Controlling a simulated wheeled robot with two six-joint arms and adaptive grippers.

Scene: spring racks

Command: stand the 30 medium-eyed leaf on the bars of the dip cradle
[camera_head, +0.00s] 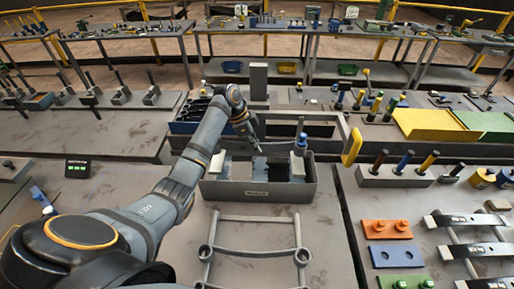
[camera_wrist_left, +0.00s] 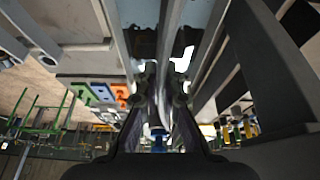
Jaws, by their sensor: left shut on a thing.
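My left arm reaches in from the lower left in the head view. Its gripper (camera_head: 250,138) is over the far side of a grey labelled bin (camera_head: 252,193). In the left wrist view the left gripper (camera_wrist_left: 162,82) is shut on a thin plate seen edge-on, the leaf (camera_wrist_left: 171,35). Its eye and size mark cannot be read. A grey frame with two crossbars and ring ends, which looks like the dip cradle (camera_head: 256,219), lies in front of the bin with no leaf on its bars. My right gripper is not in view.
At right, dark leaves with pale ends (camera_head: 474,250) lie across a rack. An orange plate (camera_head: 387,229) and a blue plate (camera_head: 396,255) lie beside it. A block with coloured pegs (camera_head: 395,176) and a yellow hook (camera_head: 352,147) stand behind.

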